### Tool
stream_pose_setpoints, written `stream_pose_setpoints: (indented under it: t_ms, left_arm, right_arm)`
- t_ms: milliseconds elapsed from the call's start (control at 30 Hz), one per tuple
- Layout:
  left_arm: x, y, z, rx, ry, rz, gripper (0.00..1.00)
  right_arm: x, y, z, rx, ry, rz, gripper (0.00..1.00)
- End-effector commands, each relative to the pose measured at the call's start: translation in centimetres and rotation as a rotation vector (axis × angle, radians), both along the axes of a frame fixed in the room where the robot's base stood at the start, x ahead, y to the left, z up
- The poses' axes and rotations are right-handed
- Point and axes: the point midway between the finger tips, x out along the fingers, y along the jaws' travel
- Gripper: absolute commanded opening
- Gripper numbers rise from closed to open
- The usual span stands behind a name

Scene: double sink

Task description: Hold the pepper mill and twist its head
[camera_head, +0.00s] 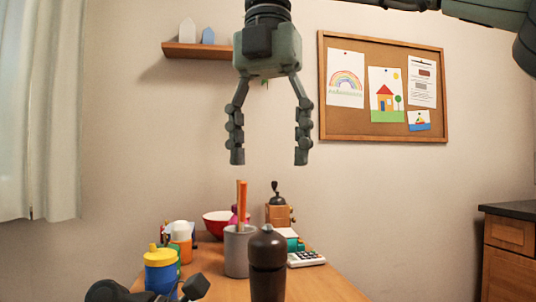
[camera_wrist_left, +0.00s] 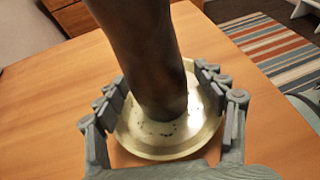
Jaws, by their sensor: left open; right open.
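The dark brown pepper mill (camera_head: 267,268) stands upright at the near edge of the head view, its round head on top and its lower part cut off. In the left wrist view the mill (camera_wrist_left: 150,50) stands on a pale round dish (camera_wrist_left: 140,143) with dark specks around its foot. My left gripper (camera_wrist_left: 162,82) is open, with its fingers on either side of the mill; I cannot tell whether they touch it. My right gripper (camera_head: 270,160) is open and empty, pointing down in the air above the mill's head.
Behind the mill on the wooden table stand a grey cup (camera_head: 238,252) with orange sticks, a yellow-lidded blue jar (camera_head: 160,268), a coffee grinder (camera_head: 278,212), a red bowl (camera_head: 215,224) and a calculator (camera_head: 306,259).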

Motion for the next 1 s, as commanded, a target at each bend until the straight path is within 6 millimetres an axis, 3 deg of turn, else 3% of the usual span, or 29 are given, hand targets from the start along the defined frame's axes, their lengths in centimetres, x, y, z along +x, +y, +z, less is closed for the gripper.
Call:
stream_pose_setpoints:
  t_ms: [267,733,1000]
  left_arm:
    - [0.0,0.5,0.1,0.001,0.001,0.001,0.7]
    - [-0.2,8.7,3.5,0.003,0.0,0.004,0.7]
    - [-0.4,11.0,4.5,0.001,0.001,0.0,0.7]
  right_arm:
    - [0.0,0.0,0.0,0.0,0.0,0.0,0.65]
    - [0.0,0.0,0.0,0.0,0.0,0.0,0.65]
    - [0.0,0.0,0.0,0.0,0.0,0.0,0.65]
